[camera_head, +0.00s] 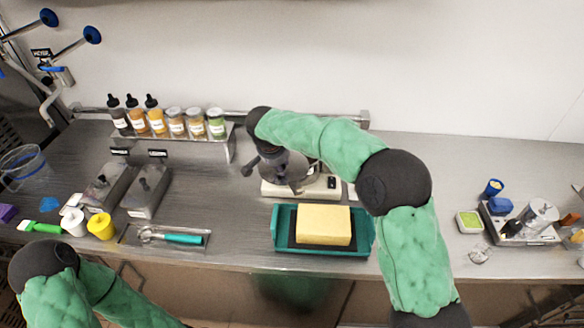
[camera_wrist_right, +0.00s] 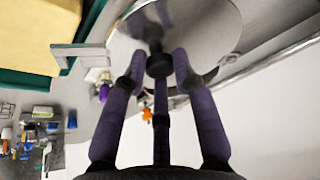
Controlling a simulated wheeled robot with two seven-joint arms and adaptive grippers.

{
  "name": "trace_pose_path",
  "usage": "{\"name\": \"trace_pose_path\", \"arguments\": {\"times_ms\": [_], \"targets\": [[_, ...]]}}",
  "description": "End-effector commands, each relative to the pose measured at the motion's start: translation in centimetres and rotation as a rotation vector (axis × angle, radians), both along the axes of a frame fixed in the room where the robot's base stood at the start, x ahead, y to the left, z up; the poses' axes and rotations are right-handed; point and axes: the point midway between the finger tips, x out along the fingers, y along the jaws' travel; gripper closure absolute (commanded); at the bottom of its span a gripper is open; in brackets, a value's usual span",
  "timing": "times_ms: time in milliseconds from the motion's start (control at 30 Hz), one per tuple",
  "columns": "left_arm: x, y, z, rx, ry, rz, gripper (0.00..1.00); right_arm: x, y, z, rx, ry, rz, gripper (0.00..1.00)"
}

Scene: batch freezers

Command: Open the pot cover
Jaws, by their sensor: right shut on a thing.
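The pot cover (camera_wrist_right: 210,22) is a round, shiny metal disc at the top of the right wrist view, with a dark knob (camera_wrist_right: 159,66) at its centre. My right gripper (camera_wrist_right: 158,72) is shut on this knob, its purple-grey fingers around it. In the head view, the grey metal pot (camera_head: 285,168) stands on a white appliance behind the green tray, partly hidden by my right arm and gripper. I cannot tell whether the cover rests on the pot or is raised. My left arm shows at the lower left, with its gripper out of view.
A teal tray (camera_head: 366,236) with a yellow block (camera_head: 323,225) lies in front of the pot. A rack of bottles and jars (camera_head: 175,137), metal containers (camera_head: 147,190) and a teal-handled scoop (camera_head: 183,238) are to the left. A small scale (camera_head: 522,225) stands at right.

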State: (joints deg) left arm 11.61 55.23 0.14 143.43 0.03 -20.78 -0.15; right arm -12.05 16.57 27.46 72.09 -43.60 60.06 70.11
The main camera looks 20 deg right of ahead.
Motion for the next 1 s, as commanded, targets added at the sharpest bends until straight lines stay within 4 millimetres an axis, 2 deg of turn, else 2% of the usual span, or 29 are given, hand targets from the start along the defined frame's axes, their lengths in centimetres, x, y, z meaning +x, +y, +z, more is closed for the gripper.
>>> {"name": "trace_pose_path", "arguments": {"times_ms": [200, 433, 700, 1000], "targets": [[0.0, 0.0, 0.0, 0.0, 0.0, 0.0, 0.58, 0.8, 2.5, 0.4, 0.002, -0.009, -0.182, 1.0], [0.0, 0.0, 0.6, 0.0, 0.0, 0.0, 0.58, 1.4, 4.2, 0.4, 0.003, -0.008, -0.33, 1.0], [0.0, 0.0, 1.0, 0.0, 0.0, 0.0, 0.58, 2.0, 5.1, 0.5, 0.002, -0.009, -0.423, 1.0], [0.0, 0.0, 1.1, 0.0, 0.0, 0.0, 0.58, 2.1, 5.2, 0.5, 0.003, -0.011, -0.447, 1.0]]}}
